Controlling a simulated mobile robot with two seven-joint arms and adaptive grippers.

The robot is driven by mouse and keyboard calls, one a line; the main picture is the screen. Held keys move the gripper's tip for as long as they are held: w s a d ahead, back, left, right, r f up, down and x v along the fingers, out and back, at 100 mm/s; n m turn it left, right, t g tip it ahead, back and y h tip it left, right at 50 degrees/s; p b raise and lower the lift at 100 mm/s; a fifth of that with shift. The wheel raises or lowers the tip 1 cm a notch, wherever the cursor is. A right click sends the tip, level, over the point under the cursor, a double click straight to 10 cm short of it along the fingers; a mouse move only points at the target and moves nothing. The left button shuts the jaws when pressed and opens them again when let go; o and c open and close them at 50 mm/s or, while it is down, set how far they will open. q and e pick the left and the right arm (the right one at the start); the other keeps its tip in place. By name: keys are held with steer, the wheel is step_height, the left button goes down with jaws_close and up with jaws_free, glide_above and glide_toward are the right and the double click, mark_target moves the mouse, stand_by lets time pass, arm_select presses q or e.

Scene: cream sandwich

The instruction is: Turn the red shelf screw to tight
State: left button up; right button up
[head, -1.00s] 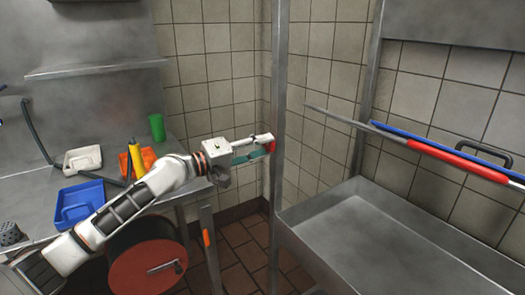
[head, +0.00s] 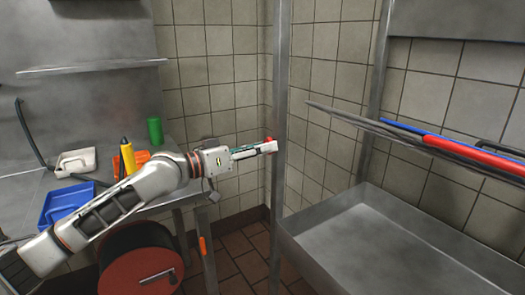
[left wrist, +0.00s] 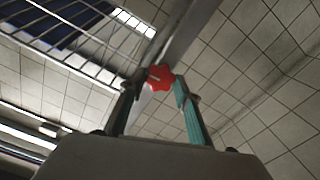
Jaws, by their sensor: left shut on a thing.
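The red shelf screw (left wrist: 159,77) is a star-shaped knob on the metal shelf post (head: 280,110). In the head view a small part of the red screw (head: 269,140) shows at the tip of my left gripper (head: 262,147). In the left wrist view my left gripper (left wrist: 153,92) has its two teal-lined fingers on either side of the knob, shut on it. The lower part of the knob is partly hidden by the fingers. My right gripper is not in view.
A deep metal sink or tray (head: 370,225) stands right of the post. Red and blue handled poles (head: 470,157) reach in from the right. On the left counter are a blue tray (head: 60,203), a yellow bottle (head: 128,158) and a green cup (head: 154,131).

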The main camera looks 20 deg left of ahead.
arm_select(q)
steer(key=shift+f+m, duration=0.1)
steer(key=shift+m, duration=0.5)
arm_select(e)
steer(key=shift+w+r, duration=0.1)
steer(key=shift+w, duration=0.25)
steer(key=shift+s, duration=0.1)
arm_select(q)
steer(key=o, duration=1.1)
steer(key=shift+c, duration=0.2)
steer(key=shift+o, duration=0.2)
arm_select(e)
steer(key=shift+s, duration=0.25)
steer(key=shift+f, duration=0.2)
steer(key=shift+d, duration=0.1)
arm_select(q)
steer(key=v, duration=1.2)
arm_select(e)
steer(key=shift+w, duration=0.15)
